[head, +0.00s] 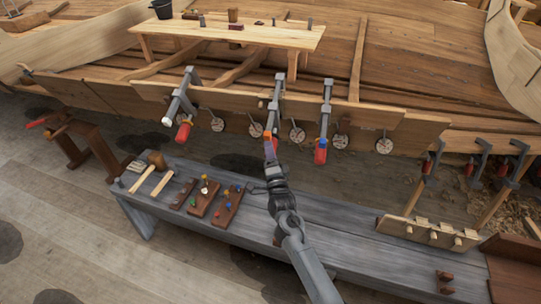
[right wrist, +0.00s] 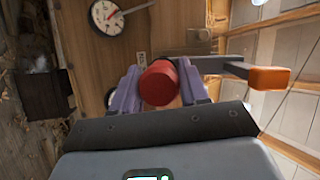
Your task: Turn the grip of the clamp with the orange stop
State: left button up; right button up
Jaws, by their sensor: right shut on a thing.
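The clamp with the orange stop (head: 276,104) is the middle one of three grey clamps on the plank along the hull. Its orange stop (right wrist: 270,78) is at the end of a grey bar on the right in the right wrist view; it also shows in the head view (head: 267,134). My right gripper (head: 270,150) reaches up to this clamp from below. Its purple fingers (right wrist: 160,92) are shut on the red grip (right wrist: 160,82), one on each side. In the head view the gripper mostly hides that grip. My left gripper is not in view.
A left clamp (head: 179,96) and a right clamp (head: 325,118), both with red grips, flank the middle one. Round dials (head: 297,134) hang along the plank. Below, a grey bench (head: 330,225) holds mallets and wooden blocks with coloured pegs. More clamps (head: 478,158) stand at the right.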

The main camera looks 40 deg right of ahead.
jog(key=shift+f+m+t+b, duration=0.1)
jog(key=shift+m+t+b, duration=0.35)
jog(key=shift+m, duration=0.25)
jog(key=o, duration=1)
jog(key=shift+c, duration=0.2)
